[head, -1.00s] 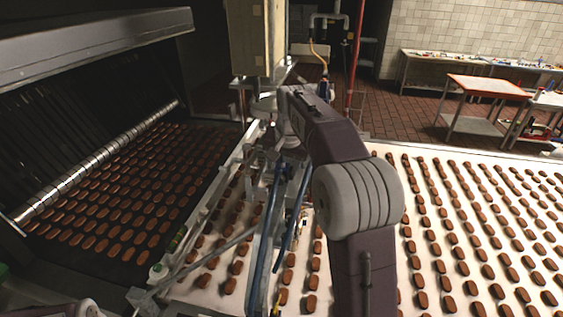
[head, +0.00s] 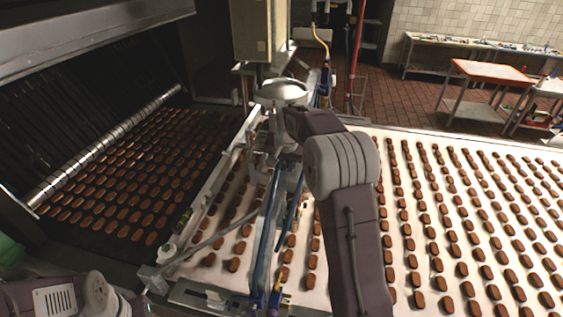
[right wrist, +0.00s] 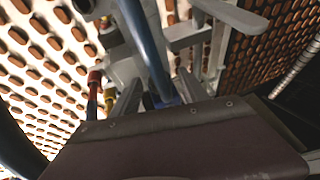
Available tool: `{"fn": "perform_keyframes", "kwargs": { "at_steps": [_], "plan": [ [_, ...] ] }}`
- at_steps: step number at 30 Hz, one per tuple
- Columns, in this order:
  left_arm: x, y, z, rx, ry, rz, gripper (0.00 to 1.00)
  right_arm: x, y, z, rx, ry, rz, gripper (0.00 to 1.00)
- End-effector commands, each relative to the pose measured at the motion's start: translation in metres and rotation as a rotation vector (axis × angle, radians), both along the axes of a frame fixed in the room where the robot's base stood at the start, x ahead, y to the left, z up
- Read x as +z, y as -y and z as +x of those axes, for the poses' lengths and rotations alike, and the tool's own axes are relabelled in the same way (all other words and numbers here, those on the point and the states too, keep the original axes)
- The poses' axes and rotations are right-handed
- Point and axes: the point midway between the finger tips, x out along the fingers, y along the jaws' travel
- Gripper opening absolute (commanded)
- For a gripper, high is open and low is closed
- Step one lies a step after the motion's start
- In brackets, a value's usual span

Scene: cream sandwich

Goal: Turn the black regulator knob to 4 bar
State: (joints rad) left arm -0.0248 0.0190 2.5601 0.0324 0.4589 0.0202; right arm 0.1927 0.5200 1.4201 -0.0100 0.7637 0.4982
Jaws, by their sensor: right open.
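I cannot make out the black regulator knob for certain. In the head view my right forearm hides much of the gripper, over the machine frame. Only part of my left arm shows at the lower left; its gripper is out of frame.
A white conveyor (head: 400,137) with rows of brown biscuits lies around the frame. A red-brown fitting (right wrist: 95,80) is left of my fingers in the wrist view. A red-topped table (head: 492,72) stands at the back right.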

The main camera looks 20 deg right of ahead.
Motion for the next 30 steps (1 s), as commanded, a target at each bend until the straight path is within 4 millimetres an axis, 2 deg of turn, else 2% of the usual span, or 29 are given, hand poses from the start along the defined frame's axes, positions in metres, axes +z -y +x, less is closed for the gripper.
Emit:
{"fn": "perform_keyframes", "kwargs": {
  "at_steps": [1, 6, 7, 14, 17, 21, 30],
  "plan": [
    [0.0, 0.0, 0.0, 0.0, 0.0, 0.0, 0.36, 0.0, 0.0, 0.0, 0.0, 0.0, 0.0, 0.52],
    [0.0, 0.0, 0.0, 0.0, 0.0, 0.0, 0.36, 0.0, 0.0, 0.0, 0.0, -0.001, 0.001, 0.05],
    [0.0, 0.0, 0.0, 0.0, 0.0, 0.0, 0.36, 0.0, 0.0, 0.0, 0.0, -0.001, 0.001, 0.0],
    [-0.001, 0.0, 0.0, 0.0, 0.0, 0.0, 0.36, -0.001, 0.001, 0.0, -0.001, 0.001, 0.001, 0.0],
    [-0.014, 0.0, 0.0, 0.0, 0.0, 0.0, 0.36, -0.007, 0.002, -0.001, -0.002, 0.022, 0.034, 0.0],
    [-0.024, 0.0, 0.0, 0.0, 0.0, 0.0, 0.36, -0.005, 0.003, -0.001, -0.002, 0.067, 0.088, 0.0],
    [-0.022, 0.0, 0.0, 0.0, 0.0, 0.0, 0.36, -0.001, 0.002, -0.001, 0.0, 0.075, 0.098, 0.0]
  ]
}}
